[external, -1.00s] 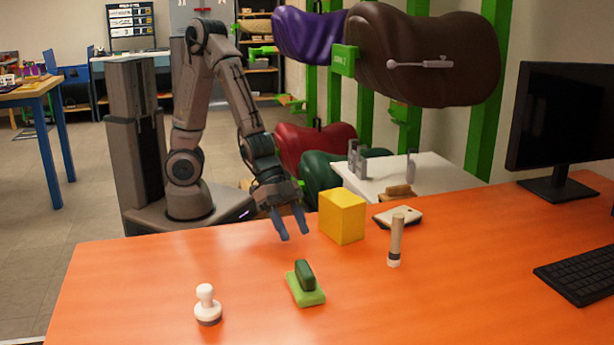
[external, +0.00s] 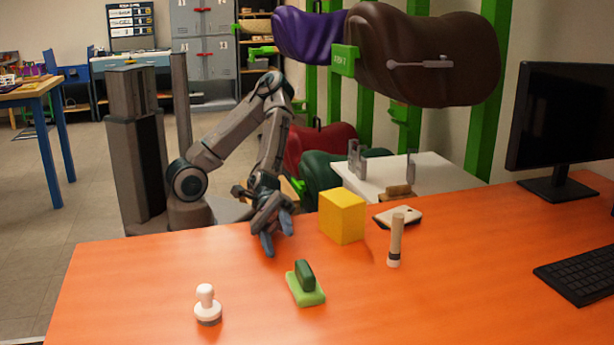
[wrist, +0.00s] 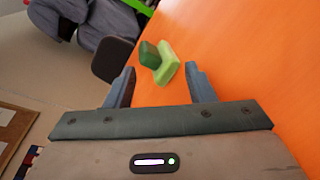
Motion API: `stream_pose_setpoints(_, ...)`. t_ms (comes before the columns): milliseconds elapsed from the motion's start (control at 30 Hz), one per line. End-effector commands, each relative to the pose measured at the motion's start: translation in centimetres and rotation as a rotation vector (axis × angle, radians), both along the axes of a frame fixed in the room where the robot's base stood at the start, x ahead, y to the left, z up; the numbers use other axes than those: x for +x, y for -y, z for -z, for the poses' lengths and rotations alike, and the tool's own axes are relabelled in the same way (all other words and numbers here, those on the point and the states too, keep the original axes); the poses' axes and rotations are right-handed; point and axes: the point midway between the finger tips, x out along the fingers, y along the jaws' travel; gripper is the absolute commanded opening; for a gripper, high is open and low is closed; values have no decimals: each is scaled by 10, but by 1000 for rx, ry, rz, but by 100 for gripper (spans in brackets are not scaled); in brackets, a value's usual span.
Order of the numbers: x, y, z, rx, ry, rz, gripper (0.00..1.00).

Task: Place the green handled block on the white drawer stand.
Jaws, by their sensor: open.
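The green handled block (external: 305,285) sits on the orange table, with a light green base and a dark green handle on top. In the wrist view the block (wrist: 166,68) appears ahead of the fingers, roughly between their tips but beyond them. My gripper (external: 279,241) is open and empty, above the table's far edge, up and left of the block and apart from it. Its fingers (wrist: 160,84) also show in the wrist view. The white drawer stand (external: 440,175) is behind the table at the right, with grey upright brackets on its top; its lower part is hidden.
A yellow cube (external: 342,216) stands right of my gripper. A beige cylinder (external: 396,240) and a white-topped flat item (external: 398,216) are further right. A white stamp-like object (external: 207,304) stands left of the block. A monitor (external: 570,120) and keyboard (external: 583,270) occupy the right side.

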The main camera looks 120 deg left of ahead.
Motion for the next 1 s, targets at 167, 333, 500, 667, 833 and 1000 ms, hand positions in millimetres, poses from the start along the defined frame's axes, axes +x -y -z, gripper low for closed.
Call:
stream_pose_setpoints(167,2,-9,0,-301,-245,-68,49)
stream_pose_setpoints(333,4,-18,-3,-557,-452,-112,49)
stream_pose_setpoints(500,5,-23,-6,-698,-564,-132,49)
stream_pose_setpoints(667,12,-17,-6,-722,-584,-134,49)
stream_pose_setpoints(833,30,2,-5,-718,-580,-133,49)
stream_pose_setpoints(1000,49,21,-5,-718,-580,-133,49)
